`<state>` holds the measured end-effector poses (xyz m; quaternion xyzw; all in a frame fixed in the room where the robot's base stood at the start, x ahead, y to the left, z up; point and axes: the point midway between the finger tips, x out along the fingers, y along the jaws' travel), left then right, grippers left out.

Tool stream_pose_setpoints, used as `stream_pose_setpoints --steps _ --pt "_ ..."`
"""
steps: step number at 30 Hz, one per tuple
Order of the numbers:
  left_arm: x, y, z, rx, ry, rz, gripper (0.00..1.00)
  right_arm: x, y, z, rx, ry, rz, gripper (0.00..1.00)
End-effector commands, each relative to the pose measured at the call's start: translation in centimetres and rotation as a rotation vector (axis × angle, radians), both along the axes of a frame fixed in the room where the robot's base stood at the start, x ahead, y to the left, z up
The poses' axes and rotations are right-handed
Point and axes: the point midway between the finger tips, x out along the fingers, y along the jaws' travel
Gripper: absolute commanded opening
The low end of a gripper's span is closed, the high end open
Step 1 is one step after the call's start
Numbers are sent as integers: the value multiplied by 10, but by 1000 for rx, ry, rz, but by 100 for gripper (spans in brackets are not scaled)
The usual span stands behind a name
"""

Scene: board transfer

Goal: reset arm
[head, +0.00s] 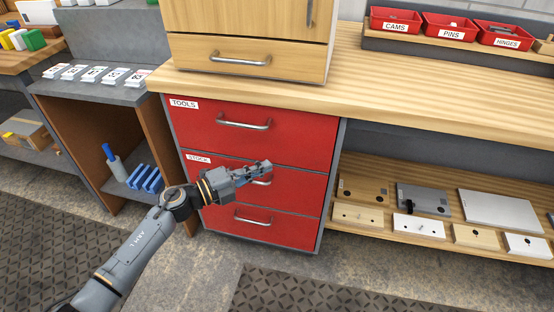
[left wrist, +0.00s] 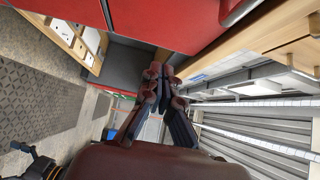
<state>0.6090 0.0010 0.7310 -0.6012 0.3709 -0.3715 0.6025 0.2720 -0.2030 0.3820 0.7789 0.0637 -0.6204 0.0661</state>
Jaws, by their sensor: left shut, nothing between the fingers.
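My left gripper (head: 265,167) is in the middle of the head view, at the end of the arm that comes in from the lower left. It is in front of the red drawer cabinet (head: 305,147), over the handle of the drawer labelled STOCK, and hides part of that handle. I cannot tell whether it touches it. In the left wrist view the gripper's fingers (left wrist: 165,88) are together with nothing between them. A red drawer front (left wrist: 165,20) is close at the top of that view. My right gripper is not in view.
A wooden worktop (head: 430,90) runs above the drawers. Red bins labelled CAMS (head: 396,20), PINS and HINGES stand at the back right. A low shelf (head: 385,222) at the right holds several plates. Floor mats (head: 310,293) lie in front. All three drawers look closed.

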Motion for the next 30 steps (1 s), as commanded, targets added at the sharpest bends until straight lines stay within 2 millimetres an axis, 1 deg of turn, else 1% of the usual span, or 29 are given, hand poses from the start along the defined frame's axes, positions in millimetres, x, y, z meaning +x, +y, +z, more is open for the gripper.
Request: stream_pose_setpoints --steps 1,3,11,14,16,17,19,20,21,23,24,26,27,29,30 --pt "-3 6 -1 0 1 0 0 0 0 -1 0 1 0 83" --pt "-5 10 0 0 0 0 0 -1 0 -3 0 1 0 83" --pt "-6 15 -2 -27 19 29 0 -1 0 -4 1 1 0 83" --pt "-2 24 -9 -119 90 140 0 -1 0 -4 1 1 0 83" --pt "3 39 -23 -220 185 278 0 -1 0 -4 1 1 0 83" --pt "4 49 -33 -266 239 350 0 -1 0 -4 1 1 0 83" --pt "2 77 -63 -371 386 535 0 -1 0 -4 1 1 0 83" --pt "-2 91 -80 -409 455 617 0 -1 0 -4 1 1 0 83" --pt "-10 108 -104 -453 549 724 0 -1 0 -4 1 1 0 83" --pt "-26 132 -139 -502 683 869 0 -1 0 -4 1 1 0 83" --pt "-41 146 -163 -524 768 956 0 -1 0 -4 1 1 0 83" --pt "-66 163 -197 -547 897 1078 0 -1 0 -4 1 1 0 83" --pt "-86 173 -219 -558 981 1153 0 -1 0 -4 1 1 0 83" --pt "-118 184 -249 -565 1104 1258 0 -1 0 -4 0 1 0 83" --pt "-140 190 -266 -565 1181 1320 0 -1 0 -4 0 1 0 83"
